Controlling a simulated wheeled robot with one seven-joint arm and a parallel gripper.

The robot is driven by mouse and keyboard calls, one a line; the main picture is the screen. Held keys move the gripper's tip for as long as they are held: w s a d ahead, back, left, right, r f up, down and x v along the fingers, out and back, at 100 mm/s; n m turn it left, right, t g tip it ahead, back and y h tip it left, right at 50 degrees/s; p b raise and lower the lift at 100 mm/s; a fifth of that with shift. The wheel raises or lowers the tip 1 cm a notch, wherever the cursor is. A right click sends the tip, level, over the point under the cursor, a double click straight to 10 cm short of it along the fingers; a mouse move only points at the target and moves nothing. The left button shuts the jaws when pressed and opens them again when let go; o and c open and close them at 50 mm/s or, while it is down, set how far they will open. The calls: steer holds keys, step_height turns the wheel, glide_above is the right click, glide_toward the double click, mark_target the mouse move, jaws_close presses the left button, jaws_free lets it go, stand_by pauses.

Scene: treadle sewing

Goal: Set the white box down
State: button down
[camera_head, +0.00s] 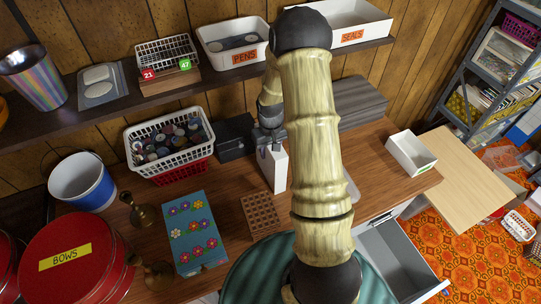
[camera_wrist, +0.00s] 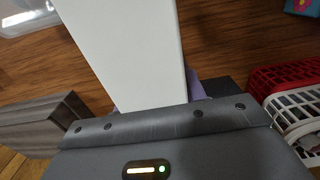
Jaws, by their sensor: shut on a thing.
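The white box (camera_head: 274,171) is a tall, plain block, held roughly upright over the wooden table (camera_head: 230,186) in the head view. My gripper (camera_head: 268,143) is shut on its upper end. The wrist view shows the white box (camera_wrist: 125,45) reaching out from my gripper (camera_wrist: 155,98), with bits of purple finger at its sides. I cannot tell whether the bottom of the box touches the table. My arm hides part of the table to the right of it.
A brown wooden grid (camera_head: 262,214) lies just in front of the box. A flower-patterned blue panel (camera_head: 193,232), a white basket (camera_head: 168,141) and a black box (camera_head: 235,137) are to the left. A white open bin (camera_head: 411,153) stands right. An open drawer (camera_head: 394,262) juts out front right.

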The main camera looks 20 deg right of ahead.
steer(key=shift+r, duration=0.1)
step_height(320, 180, up, 10)
steer(key=shift+f+b, duration=0.1)
steer(key=shift+b, duration=0.65)
